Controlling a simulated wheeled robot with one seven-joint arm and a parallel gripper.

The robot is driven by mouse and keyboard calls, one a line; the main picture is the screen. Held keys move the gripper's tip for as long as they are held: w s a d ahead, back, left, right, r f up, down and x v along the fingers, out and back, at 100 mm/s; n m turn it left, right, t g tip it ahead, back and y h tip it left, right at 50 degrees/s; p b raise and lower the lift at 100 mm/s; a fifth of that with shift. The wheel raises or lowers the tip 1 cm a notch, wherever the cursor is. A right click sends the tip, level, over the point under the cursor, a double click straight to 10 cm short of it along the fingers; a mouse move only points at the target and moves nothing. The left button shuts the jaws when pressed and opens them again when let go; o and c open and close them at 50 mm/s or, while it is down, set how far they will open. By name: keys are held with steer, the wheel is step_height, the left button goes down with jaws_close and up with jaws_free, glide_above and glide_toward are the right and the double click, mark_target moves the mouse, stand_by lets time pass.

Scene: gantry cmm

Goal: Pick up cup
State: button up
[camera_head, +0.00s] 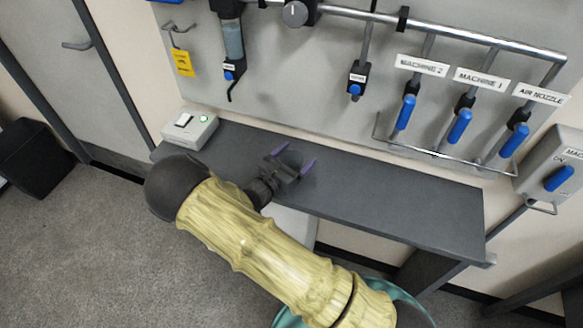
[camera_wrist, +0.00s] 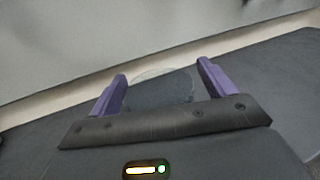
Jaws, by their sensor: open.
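A dark grey, seemingly see-through cup (camera_wrist: 160,90) stands on the dark shelf, between the two purple fingers of my gripper (camera_wrist: 162,71) in the wrist view. Only its upper part shows there; the gripper body hides its lower part. In the head view the cup (camera_head: 291,159) is a small dim shape between the fingers of my gripper (camera_head: 295,156), hard to tell from the shelf. My gripper is open, low over the shelf, with a finger on each side of the cup. I cannot tell whether either finger touches it.
The narrow dark shelf (camera_head: 400,208) runs along a grey wall panel (camera_head: 290,75), its right part clear. A white switch box (camera_head: 190,131) with a green light sits at its left end. Blue-handled valves (camera_head: 459,127) and pipes hang above. A black box (camera_head: 35,155) stands on the floor.

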steer(key=c, duration=1.1)
steer(key=shift+o, duration=0.2)
steer(key=shift+r, duration=0.15)
step_height(320, 180, up, 10)
